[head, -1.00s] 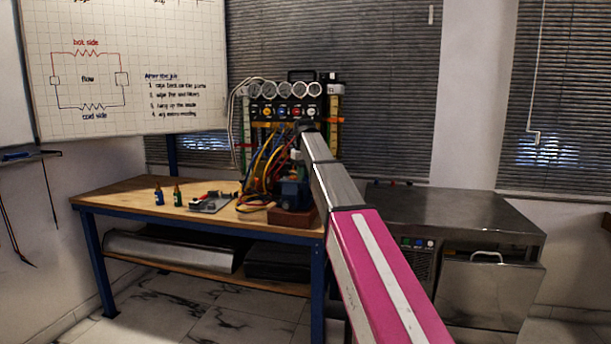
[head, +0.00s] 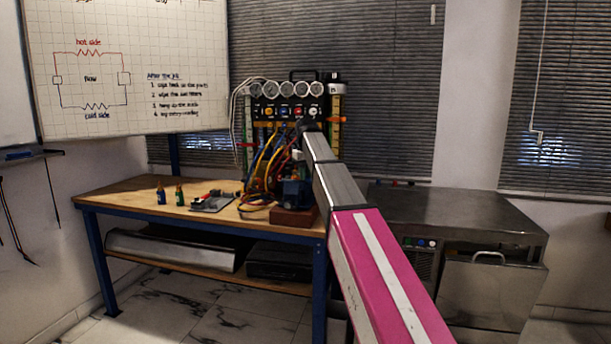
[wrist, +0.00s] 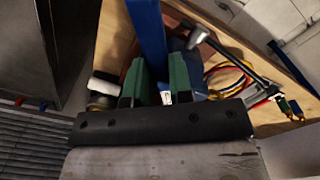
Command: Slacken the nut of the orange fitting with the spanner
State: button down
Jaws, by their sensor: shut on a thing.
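My gripper (wrist: 155,92), with green fingers, is shut on a blue bar (wrist: 148,35) in the wrist view. I take the bar for the spanner. It runs out past the top of the frame, so its end there is out of view. In the head view my arm reaches to the gauge rig (head: 289,89), and the gripper is too small and dark to make out. Orange parts (head: 259,124) show on the rig below the dials. I cannot tell which is the orange fitting, and its nut is not discernible in either view.
The wooden bench (head: 135,192) carries the rig, coloured hoses (head: 262,165), a brown block (head: 295,217) and two small bottles (head: 161,196). A steel cabinet (head: 455,215) stands to the right. The bench's left end is mostly clear.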

aim_at(310, 178)
jog(key=shift+s+d, duration=0.3)
jog(key=shift+s, duration=0.7)
jog(key=shift+s+d, duration=0.3)
jog(key=shift+s, duration=0.65)
jog(key=shift+r, duration=2.25)
